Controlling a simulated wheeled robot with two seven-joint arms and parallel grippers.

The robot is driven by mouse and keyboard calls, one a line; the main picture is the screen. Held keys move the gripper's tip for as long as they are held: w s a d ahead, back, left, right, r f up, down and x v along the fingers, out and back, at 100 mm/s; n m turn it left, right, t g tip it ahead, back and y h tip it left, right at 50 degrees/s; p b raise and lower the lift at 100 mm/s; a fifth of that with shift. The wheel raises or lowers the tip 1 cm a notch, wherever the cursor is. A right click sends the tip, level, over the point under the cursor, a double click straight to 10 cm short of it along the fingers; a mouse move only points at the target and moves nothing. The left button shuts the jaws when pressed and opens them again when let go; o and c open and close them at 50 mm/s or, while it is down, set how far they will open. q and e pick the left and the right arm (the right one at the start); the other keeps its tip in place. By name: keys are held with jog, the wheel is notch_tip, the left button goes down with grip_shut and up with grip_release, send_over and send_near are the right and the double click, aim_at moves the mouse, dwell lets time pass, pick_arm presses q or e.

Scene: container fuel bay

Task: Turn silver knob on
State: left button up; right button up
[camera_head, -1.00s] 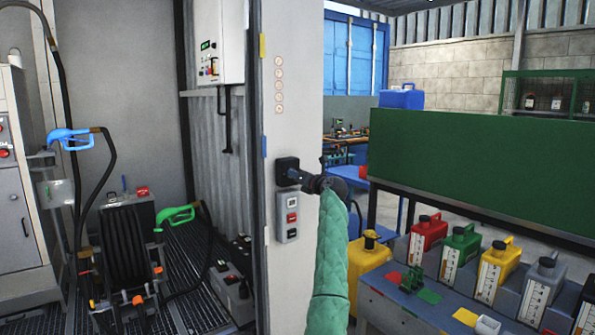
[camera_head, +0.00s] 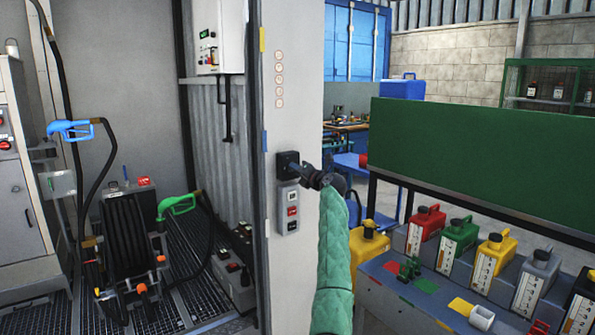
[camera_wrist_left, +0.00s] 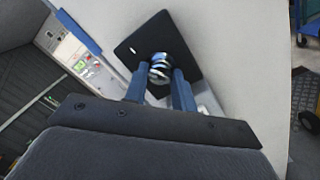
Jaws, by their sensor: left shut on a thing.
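The silver knob (camera_wrist_left: 159,68) sticks out from a black square plate (camera_wrist_left: 150,42), which has a small white mark on it. The plate also shows in the head view (camera_head: 287,165), fixed to the pale post. My left gripper (camera_wrist_left: 160,78) is shut on the silver knob, with one blue finger on each side of it. In the head view my left gripper (camera_head: 303,171) reaches the plate from the right and hides the knob. My right gripper is not in view.
A grey button box (camera_head: 288,208) with a red button sits just below the plate. A white control cabinet (camera_head: 219,38) hangs at the left. Hose reels and a green nozzle (camera_head: 177,205) stand in the left bay. Several colored fuel cans stand on the right bench.

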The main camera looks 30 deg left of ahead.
pick_arm(q)
jog(key=shift+d+r, duration=0.1)
jog(key=o, duration=1)
jog(key=shift+w, duration=0.1)
jog(key=b+v, duration=0.1)
jog(key=v, duration=0.6)
jog(key=shift+d+b, duration=0.4)
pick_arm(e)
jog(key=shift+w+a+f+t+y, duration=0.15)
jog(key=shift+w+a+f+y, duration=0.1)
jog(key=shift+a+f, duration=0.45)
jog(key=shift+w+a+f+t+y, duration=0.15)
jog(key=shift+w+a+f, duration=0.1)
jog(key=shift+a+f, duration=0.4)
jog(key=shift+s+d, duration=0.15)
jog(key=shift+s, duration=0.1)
